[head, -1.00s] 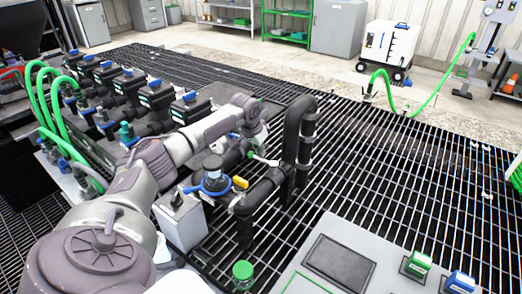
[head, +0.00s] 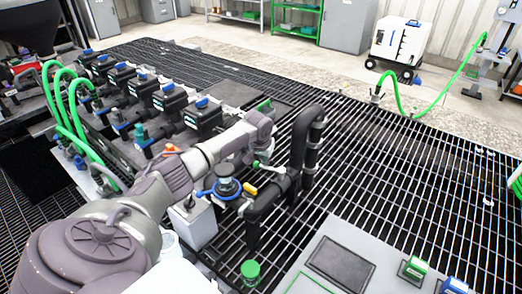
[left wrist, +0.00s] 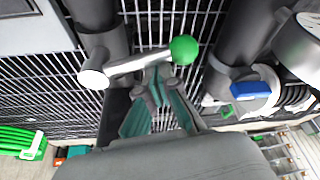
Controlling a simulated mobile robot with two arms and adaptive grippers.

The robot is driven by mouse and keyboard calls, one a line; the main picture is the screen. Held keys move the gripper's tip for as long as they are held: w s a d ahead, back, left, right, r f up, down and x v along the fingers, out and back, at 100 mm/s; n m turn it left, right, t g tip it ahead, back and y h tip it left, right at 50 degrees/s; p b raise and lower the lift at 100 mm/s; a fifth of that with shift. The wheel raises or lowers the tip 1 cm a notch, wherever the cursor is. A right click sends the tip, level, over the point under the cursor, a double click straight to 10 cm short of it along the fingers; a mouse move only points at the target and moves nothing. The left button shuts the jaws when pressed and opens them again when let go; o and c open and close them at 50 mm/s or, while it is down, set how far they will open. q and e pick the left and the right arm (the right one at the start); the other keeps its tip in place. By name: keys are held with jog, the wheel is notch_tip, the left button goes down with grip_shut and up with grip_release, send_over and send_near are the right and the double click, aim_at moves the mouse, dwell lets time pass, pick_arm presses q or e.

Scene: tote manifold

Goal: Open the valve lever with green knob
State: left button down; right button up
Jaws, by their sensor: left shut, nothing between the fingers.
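The white valve lever with a green knob (left wrist: 184,50) lies across the left wrist view, its pivot on a dark pipe at the left. In the head view the small white lever (head: 269,167) sticks out beside the dark pipework, with its green end to the left. My left gripper (left wrist: 158,78) is shut and empty, its fingertips at the lever's shaft just left of the knob; I cannot tell whether they touch. In the head view my left wrist is above and left of the lever, and the fingers are not clearly visible. My right gripper is not in view.
A thick dark bent pipe (head: 298,145) stands right of the lever. A valve with a blue ring (head: 226,187) and a yellow tab is close on the left. A grey panel (head: 330,262) is at the front. Open grating lies to the right.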

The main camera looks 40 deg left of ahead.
pick_arm(q)
jog(key=s+d+n+g+y+p, duration=0.1)
jog(key=n+p, duration=0.3)
jog(key=s+d+n+g+p, duration=0.1)
jog(key=s+d+n+p, duration=0.1)
jog(key=n+p, duration=0.2)
jog(key=s+d+n+g+y+p, duration=0.1)
jog(key=s+n+p, duration=0.1)
jog(key=n+p, duration=0.2)
jog(key=shift+s+d+r+n+g+y, duration=0.1)
jog(key=shift+s+d+n+g+y, duration=0.1)
jog(key=shift+d+n+g+y, duration=0.3)
jog(key=shift+s, duration=0.1)
jog(key=shift+d, duration=0.3)
jog(key=shift+p, duration=0.3)
